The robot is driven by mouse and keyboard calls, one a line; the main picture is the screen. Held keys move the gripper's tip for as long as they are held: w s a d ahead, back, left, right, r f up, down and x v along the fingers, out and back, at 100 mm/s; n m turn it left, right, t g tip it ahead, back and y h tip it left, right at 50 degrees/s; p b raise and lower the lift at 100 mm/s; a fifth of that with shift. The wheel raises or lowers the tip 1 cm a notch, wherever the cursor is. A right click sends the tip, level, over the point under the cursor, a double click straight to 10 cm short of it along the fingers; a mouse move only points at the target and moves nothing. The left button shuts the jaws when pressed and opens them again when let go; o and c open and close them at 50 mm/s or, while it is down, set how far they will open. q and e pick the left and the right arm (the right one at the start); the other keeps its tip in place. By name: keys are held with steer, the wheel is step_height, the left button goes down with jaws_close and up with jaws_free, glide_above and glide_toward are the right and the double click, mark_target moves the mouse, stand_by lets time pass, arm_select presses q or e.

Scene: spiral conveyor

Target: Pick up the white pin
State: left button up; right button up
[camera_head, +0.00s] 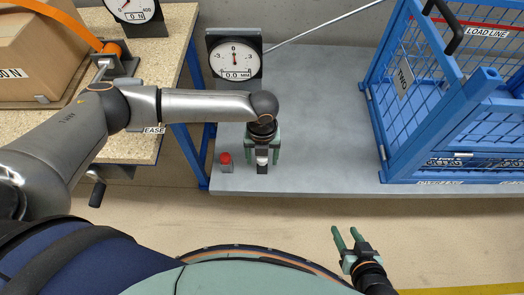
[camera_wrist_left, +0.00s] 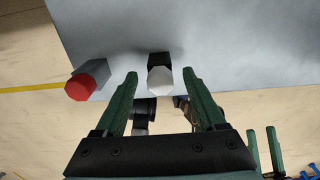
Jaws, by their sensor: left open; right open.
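The white pin (camera_wrist_left: 160,80) shows a pale faceted top beside a small black block (camera_wrist_left: 158,60) in the left wrist view. In the head view the white pin (camera_head: 262,160) is small near the front edge of the grey table. My left gripper (camera_head: 262,153) points down over it with the jaws open. In the left wrist view the pin's top lies between the two green fingertips, with gaps on both sides. I cannot tell the height between fingertips and pin. My right gripper (camera_head: 346,232) is open and empty, low in front of the table.
A red-topped grey piece (camera_head: 225,161) stands just left of my left gripper. The grey table (camera_head: 325,110) has free room to the right, up to a blue mesh cage (camera_head: 420,85). A dial gauge (camera_head: 235,60) stands at the back. A cardboard box (camera_head: 50,55) sits on the left bench.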

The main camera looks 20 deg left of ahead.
arm_select(q)
steer(key=shift+f, duration=0.1)
jaws_close()
jaws_free()
stand_by(0.6)
